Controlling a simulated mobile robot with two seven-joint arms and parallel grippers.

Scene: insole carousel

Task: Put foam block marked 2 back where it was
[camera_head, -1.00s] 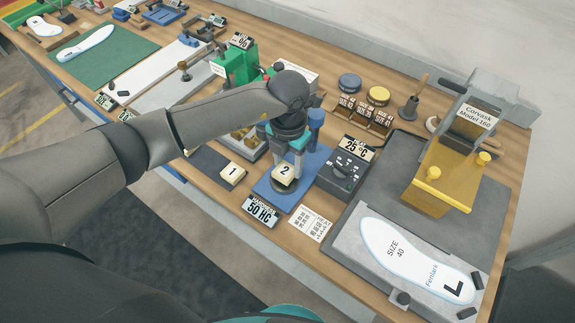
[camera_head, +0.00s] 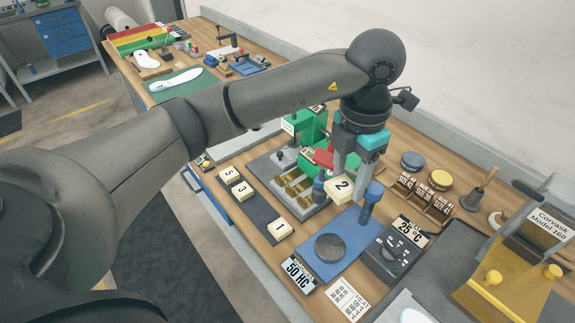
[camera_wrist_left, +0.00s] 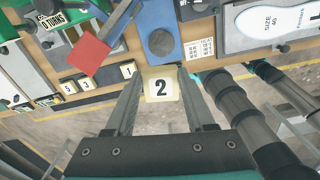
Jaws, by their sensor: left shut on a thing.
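The cream foam block marked 2 (camera_head: 341,188) is held in the air by my left gripper (camera_head: 345,178), beside the blue hardness tester (camera_head: 340,232). In the left wrist view the foam block marked 2 (camera_wrist_left: 160,85) sits between the fingertips of my left gripper (camera_wrist_left: 160,78), its number facing the camera. A dark strip (camera_head: 259,209) carries foam blocks marked 5 (camera_head: 229,174), 3 (camera_head: 243,190) and 1 (camera_head: 280,228). A bare stretch of the strip lies between blocks 3 and 1.
The tester's round dark pad (camera_head: 331,247) is bare. A green machine (camera_head: 307,130) and brass pieces stand behind the strip. The yellow press (camera_head: 505,285) stands at the right.

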